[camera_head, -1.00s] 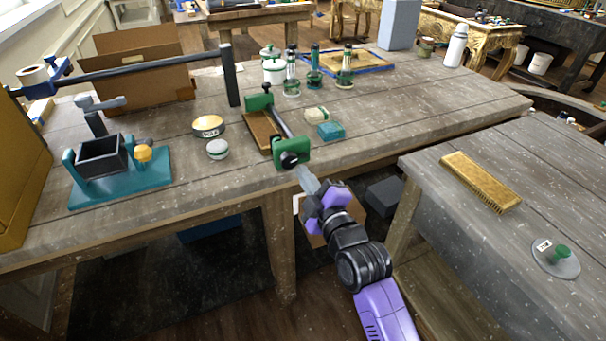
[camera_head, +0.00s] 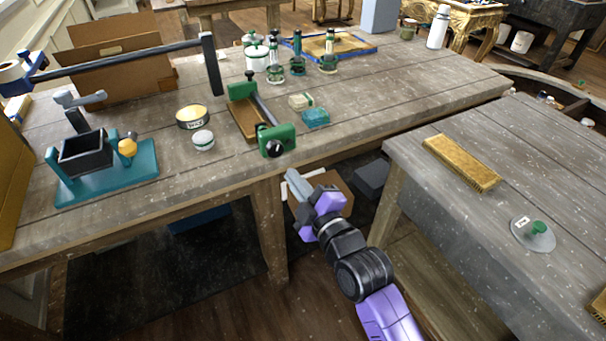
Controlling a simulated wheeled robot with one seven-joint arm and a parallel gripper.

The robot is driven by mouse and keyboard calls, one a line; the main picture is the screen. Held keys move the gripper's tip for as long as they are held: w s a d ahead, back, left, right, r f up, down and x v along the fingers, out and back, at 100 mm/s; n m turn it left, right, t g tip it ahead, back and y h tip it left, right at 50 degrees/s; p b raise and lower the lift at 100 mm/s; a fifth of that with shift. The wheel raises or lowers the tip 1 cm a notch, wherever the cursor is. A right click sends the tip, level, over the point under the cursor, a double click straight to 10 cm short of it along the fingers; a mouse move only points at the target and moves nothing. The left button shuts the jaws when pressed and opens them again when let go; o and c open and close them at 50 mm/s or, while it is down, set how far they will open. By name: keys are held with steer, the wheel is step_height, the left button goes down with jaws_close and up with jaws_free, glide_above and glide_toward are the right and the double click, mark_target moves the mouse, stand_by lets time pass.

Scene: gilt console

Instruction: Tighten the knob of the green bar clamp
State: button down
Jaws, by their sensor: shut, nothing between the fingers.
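The green bar clamp (camera_head: 279,138) lies near the front edge of the grey wooden table, with a dark bar running back to a second green jaw (camera_head: 242,91). A brown board (camera_head: 246,121) lies beside the bar. The clamp's black round knob (camera_head: 274,148) faces the front edge. My gripper (camera_head: 292,178) is shut and empty, with pale fingers and purple sides. It is in front of the table edge, below and slightly right of the knob, with a visible gap between them.
A teal block (camera_head: 316,117) and a pale block (camera_head: 300,102) lie right of the clamp. A round tin (camera_head: 193,117) and a small white jar (camera_head: 203,140) stand left. A second table (camera_head: 450,210) with a brush (camera_head: 461,162) stands at right.

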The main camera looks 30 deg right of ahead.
mark_target(275, 149)
steer(key=shift+w+d+m+h+b, duration=0.1)
steer(key=shift+w+d+m+b, duration=0.15)
steer(key=shift+w+m, duration=0.8)
steer(key=shift+w+d+m+h+b, duration=0.15)
steer(key=shift+w+d+m, duration=0.25)
steer(key=shift+w+m, duration=0.65)
steer(key=shift+w+d+m+h+b, duration=0.1)
steer(key=shift+w+d+m+b, duration=0.15)
steer(key=shift+w+m, duration=0.8)
